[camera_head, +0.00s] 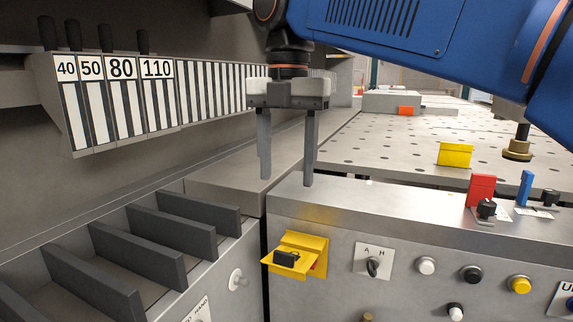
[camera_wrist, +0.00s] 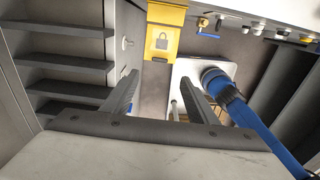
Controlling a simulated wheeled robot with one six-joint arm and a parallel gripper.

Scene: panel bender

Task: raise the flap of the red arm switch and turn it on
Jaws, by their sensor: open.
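A red flap (camera_head: 481,190) stands on the top of the control panel at the right of the head view. A small black switch knob (camera_head: 487,209) sits directly in front of it on a metal plate. The flap looks upright, but I cannot tell its hinge position or the switch setting exactly. My gripper (camera_head: 286,181) is open and empty, pointing down above the panel's left end, well left of the red flap. Its two fingers also show in the wrist view (camera_wrist: 157,80), with nothing between them. I cannot make out the red flap in the wrist view.
A blue flap (camera_head: 525,188) stands just right of the red one. A yellow bracket (camera_head: 310,252) with a black part is on the panel front, near several knobs. A yellow block (camera_head: 455,154) is on the perforated table (camera_head: 400,140). Numbered tools (camera_head: 110,90) line the left.

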